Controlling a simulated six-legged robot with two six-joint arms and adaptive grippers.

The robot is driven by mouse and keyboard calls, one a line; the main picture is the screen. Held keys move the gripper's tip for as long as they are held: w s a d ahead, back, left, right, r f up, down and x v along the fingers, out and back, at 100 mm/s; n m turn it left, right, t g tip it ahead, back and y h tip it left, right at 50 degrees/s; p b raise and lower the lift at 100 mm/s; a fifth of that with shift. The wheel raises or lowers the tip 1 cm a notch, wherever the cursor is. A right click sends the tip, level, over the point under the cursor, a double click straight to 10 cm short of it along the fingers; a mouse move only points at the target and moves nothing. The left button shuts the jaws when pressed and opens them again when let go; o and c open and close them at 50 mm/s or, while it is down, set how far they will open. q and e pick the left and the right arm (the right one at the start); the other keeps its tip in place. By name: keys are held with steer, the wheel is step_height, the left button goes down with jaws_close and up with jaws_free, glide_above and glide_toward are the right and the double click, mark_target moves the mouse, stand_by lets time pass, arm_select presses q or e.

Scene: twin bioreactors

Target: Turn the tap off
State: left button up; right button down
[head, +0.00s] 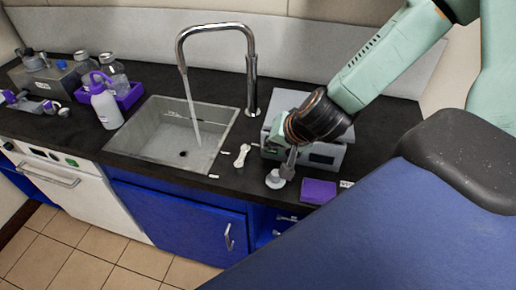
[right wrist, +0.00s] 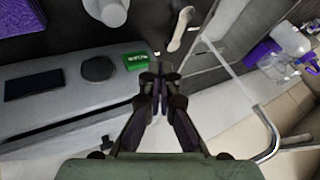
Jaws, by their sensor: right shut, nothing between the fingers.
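The chrome tap (head: 251,80) stands behind the sink, its spout arching left. A stream of water (head: 192,108) falls from the spout into the grey sink (head: 140,145). In the right wrist view, the curved spout (right wrist: 272,138) is at the lower right with the stream (right wrist: 228,62) above it. I cannot make out a separate tap handle. My right gripper (head: 290,163) is to the right of the sink, over the front of a grey device and apart from the tap. Its fingers (right wrist: 160,80) are together and empty. My left gripper is not in view.
The grey device (head: 320,153) shows a green part (right wrist: 136,61) in the wrist view. A pale spoon-like item (head: 242,155), a white round item (head: 275,180) and a purple box (head: 318,191) lie near the counter's front. Bottles stand left of the sink, including a white one (head: 106,106).

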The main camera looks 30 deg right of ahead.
mark_target(242, 160)
steer(key=w+f+b, duration=0.1)
steer(key=b, duration=0.1)
steer(key=w+a+f+b, duration=0.1)
steer(key=f, duration=0.1)
steer(key=shift+w+f+b, duration=0.15)
steer(key=shift+f+b, duration=0.15)
steer(key=shift+b, duration=0.05)
steer(key=b+x, duration=0.1)
steer(key=x, duration=0.2)
steer(key=b+x, duration=0.1)
steer(key=shift+d+f+b, duration=0.15)
steer(key=shift+d+b, duration=0.2)
steer(key=shift+w+a+f+b, duration=0.3)
steer(key=shift+w, duration=0.15)
steer(key=shift+d, duration=0.25)
steer(key=shift+a, duration=0.1)
